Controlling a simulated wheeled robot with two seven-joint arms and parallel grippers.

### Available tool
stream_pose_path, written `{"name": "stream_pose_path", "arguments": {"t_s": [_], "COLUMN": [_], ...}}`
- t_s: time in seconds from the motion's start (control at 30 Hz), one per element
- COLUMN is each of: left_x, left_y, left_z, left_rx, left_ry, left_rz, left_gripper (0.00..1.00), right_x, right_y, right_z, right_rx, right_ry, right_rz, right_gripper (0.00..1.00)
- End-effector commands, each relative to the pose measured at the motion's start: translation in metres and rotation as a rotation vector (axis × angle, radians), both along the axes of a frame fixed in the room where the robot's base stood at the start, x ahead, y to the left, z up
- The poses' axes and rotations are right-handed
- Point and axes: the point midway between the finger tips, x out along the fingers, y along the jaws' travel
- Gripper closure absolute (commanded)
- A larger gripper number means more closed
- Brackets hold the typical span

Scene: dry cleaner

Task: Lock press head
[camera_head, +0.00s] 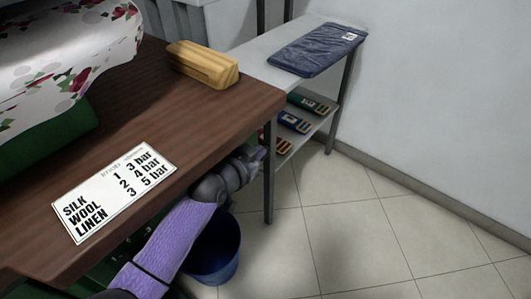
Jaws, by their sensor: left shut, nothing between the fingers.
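A floral padded form (70,60), white with red flowers, sits at the upper left on a green base (50,135). It may be part of the press; I cannot make out a press head or a lock on it. My left arm comes in from the bottom in a purple sleeve. My left gripper (254,158) is shut and empty, low beside the right edge of the brown wooden table (215,120). The table edge partly hides it. My right gripper is not in view.
A card (115,190) listing silk, wool and linen pressures lies on the table. A wooden block (202,63) sits at its back edge. A side shelf (275,50) holds a folded blue cloth (318,50). A blue bucket (215,250) stands below. The tiled floor at right is clear.

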Motion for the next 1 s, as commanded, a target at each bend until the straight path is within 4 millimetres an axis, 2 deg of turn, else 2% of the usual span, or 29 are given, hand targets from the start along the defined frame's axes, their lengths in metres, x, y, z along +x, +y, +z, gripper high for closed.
{"name": "stream_pose_path", "arguments": {"t_s": [0.53, 1.0], "left_x": [0.001, 0.001], "left_y": [0.009, 0.010], "left_z": [-0.006, -0.006], "left_rx": [0.000, -0.001], "left_ry": [0.000, -0.001], "left_rz": [0.000, 0.000], "left_gripper": [1.00, 1.00], "right_x": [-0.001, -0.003], "right_y": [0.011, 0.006], "right_z": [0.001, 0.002], "right_rx": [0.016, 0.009], "right_ry": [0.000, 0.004], "right_rz": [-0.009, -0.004], "right_gripper": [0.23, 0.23]}}
